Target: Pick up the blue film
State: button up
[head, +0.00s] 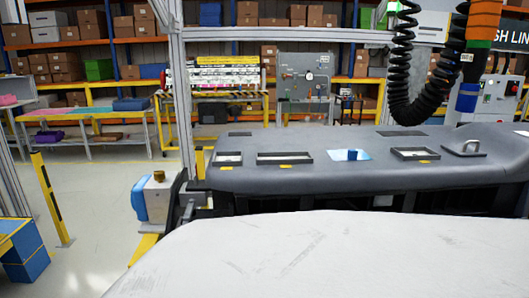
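The blue film (364,155) appears to be the small light-blue sheet lying on the dark grey dashboard module (300,181). A darker blue upright piece, perhaps a tab, stands at its middle. The film lies between two black-rimmed frames, with nothing seen covering it. My gripper is not in view.
Black-rimmed frames (284,163) and (415,158) flank the film. A raised metal bracket (464,153) sits farther right. A black coiled hose (408,105) hangs above the module's right half. A metal post (182,100) and a blue-and-white device (153,198) stand at the left.

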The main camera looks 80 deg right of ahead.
aim_at(349, 154)
jog(key=z, duration=2.75)
jog(key=k+l, duration=0.05)
jog(key=l, duration=0.05)
